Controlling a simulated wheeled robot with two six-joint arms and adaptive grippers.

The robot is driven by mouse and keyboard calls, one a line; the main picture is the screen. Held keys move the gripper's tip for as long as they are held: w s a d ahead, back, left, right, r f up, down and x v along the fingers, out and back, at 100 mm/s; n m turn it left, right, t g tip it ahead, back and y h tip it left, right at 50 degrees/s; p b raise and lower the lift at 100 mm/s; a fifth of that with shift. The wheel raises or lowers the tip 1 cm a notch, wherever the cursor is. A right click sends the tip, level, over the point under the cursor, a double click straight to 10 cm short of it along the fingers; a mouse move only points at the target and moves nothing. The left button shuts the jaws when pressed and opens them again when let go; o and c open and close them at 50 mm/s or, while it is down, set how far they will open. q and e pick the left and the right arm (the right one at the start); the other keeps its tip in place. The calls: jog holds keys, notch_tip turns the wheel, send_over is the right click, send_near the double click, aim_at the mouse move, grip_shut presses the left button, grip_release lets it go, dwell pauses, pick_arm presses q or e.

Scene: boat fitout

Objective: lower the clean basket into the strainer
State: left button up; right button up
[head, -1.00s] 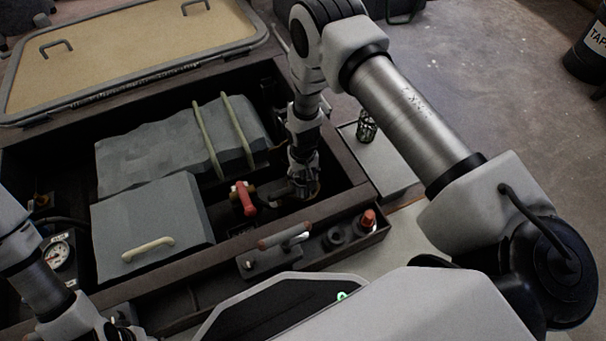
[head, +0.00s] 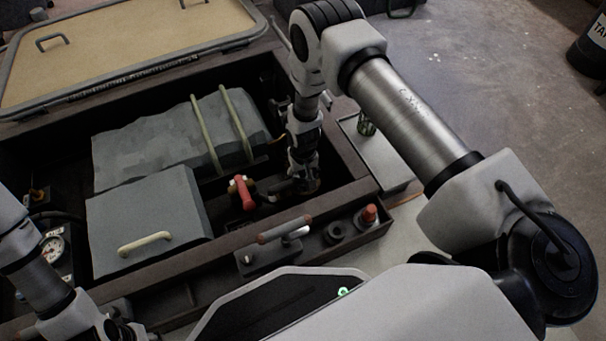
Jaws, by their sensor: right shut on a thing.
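My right gripper (head: 303,184) reaches down into the open engine well beside the red-handled valve (head: 242,192). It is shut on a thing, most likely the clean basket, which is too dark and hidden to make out. The strainer cannot be made out in the dark around the gripper. A small mesh basket (head: 366,123) stands on the pale tray (head: 385,160) to the right of the well, partly hidden by my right arm. My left gripper (head: 122,330) is at the bottom left edge, mostly cut off, and its fingers are unclear.
A grey engine cover (head: 145,215) with a pale handle fills the well's left. The dark rim (head: 352,195) runs close to my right gripper. A front panel carries a lever (head: 285,230) and a red knob (head: 369,214). The tan hatch lid (head: 120,45) is at the back.

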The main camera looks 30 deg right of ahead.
jog(key=o, duration=1.2)
jog(key=shift+f, duration=0.1)
jog(key=shift+o, duration=0.2)
notch_tip(320, 180, up, 12)
jog(key=shift+r, duration=0.1)
